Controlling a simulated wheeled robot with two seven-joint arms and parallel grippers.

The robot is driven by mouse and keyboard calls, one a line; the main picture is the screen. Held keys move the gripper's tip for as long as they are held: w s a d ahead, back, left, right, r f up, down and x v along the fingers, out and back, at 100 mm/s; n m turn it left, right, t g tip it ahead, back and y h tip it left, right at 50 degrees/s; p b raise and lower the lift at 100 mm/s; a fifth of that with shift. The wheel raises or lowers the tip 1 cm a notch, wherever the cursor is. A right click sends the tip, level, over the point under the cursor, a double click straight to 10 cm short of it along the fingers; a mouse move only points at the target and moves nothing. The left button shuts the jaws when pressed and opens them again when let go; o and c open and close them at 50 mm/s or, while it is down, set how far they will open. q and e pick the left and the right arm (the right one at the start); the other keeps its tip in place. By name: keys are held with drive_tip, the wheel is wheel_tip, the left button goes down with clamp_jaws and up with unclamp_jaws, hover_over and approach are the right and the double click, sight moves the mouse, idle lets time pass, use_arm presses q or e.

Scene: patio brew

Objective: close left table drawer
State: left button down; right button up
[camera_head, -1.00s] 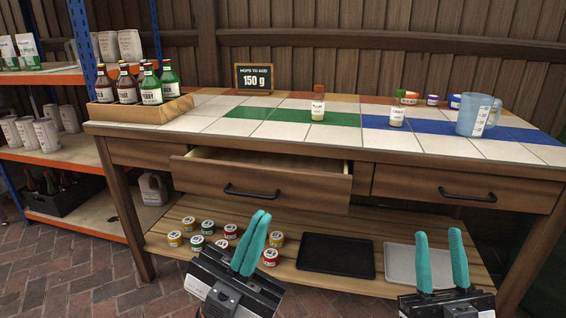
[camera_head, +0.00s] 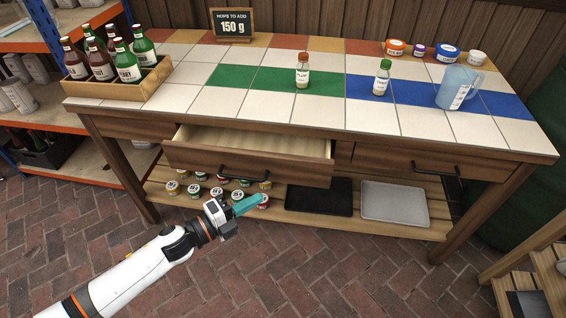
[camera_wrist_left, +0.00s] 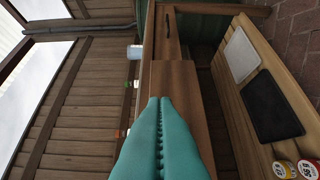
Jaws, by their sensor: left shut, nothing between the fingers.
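The left table drawer (camera_head: 235,160) is pulled part way out of the wooden table. Its open top shows a bare, light inside, and a black handle (camera_head: 243,177) sits on its front. My left gripper (camera_head: 250,202) has teal fingers and is shut and empty. In the head view it appears in front of and below the drawer front, and I see no clear contact. In the left wrist view the shut fingers (camera_wrist_left: 162,135) fill the lower middle, with wooden table faces beyond them. My right gripper is not in view.
The right drawer (camera_head: 430,163) looks shut. Bottles stand in a wooden crate (camera_head: 150,85) on the tiled top (camera_head: 240,105), with two small bottles and a blue jug (camera_head: 458,88). Several small cans and two trays (camera_head: 395,202) rest on the low shelf. The brick floor in front is open.

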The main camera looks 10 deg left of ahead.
use_arm(q)
drive_tip(key=shift+w+a+x, duration=0.3)
drive_tip(key=shift+w+x, duration=0.05)
drive_tip(key=shift+x, duration=1.6)
drive_tip(key=shift+w+a+x, duration=0.3)
drive_tip(key=shift+x, duration=1.7)
drive_tip(key=shift+w+a+x, duration=0.35)
drive_tip(key=shift+x, duration=1.6)
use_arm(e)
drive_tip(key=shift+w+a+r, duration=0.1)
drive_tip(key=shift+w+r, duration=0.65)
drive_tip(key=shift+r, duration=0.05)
